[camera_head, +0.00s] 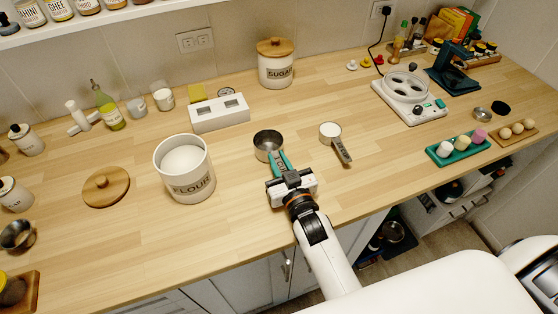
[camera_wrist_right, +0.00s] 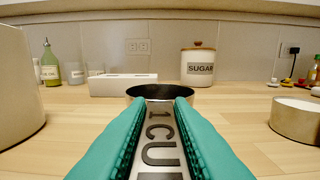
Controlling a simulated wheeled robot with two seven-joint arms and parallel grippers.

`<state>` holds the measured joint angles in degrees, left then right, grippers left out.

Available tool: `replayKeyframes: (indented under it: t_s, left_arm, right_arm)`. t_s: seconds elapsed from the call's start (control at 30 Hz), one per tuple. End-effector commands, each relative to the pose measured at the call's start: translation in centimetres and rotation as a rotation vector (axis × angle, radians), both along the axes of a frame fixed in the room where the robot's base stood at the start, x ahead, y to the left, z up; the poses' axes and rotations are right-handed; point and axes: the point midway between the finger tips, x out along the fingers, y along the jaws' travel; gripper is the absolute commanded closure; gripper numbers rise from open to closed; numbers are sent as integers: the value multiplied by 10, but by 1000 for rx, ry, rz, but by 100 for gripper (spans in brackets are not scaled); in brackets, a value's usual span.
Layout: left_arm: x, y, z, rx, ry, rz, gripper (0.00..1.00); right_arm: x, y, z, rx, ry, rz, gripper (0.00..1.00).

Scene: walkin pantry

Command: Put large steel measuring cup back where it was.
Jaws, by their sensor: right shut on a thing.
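The large steel measuring cup (camera_head: 267,143) is upright near the middle of the counter in the head view. Its handle (camera_wrist_right: 160,135), marked "1 CUP", lies between the teal fingers of my right gripper (camera_head: 281,164), which is shut on it. In the right wrist view the cup's dark bowl (camera_wrist_right: 158,90) is just beyond the fingertips. The cup looks at or very near counter height; I cannot tell whether it touches. My left gripper is not in view.
An open flour canister (camera_head: 186,187) stands left of the cup, its wooden lid (camera_head: 106,187) further left. A smaller measuring cup (camera_head: 330,131) filled with white lies close on the right. A white box (camera_head: 219,115) and sugar canister (camera_head: 276,70) stand behind. The counter (camera_head: 250,215) in front is bare.

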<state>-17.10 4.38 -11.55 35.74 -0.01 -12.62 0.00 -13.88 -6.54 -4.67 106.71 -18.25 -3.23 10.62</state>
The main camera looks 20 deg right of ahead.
Motion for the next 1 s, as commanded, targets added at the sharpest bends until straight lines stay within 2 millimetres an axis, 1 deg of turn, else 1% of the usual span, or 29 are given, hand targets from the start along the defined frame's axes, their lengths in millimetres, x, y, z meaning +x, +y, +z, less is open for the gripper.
replayKeyframes:
  t_s: [0.1,0.13,0.2,0.27,0.5,0.6,0.67,0.77,1.0]
  left_arm:
    - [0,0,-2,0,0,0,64]
    - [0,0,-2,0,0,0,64]
    - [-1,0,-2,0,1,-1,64]
    - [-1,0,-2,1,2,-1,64]
    - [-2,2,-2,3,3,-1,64]
    - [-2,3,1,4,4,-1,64]
    - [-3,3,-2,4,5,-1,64]
    - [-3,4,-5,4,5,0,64]
    - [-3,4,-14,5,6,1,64]
  right_arm:
    - [0,0,-3,0,0,0,100]
    - [0,0,-4,-1,0,0,79]
    - [0,0,-3,-1,0,0,67]
    - [0,0,-3,-1,0,0,59]
    - [0,0,-2,0,0,0,59]
    - [0,0,2,0,0,0,59]
    - [-6,0,-1,0,1,0,59]
    - [-21,-1,-2,0,3,0,59]
    - [-72,-3,-4,1,5,0,59]
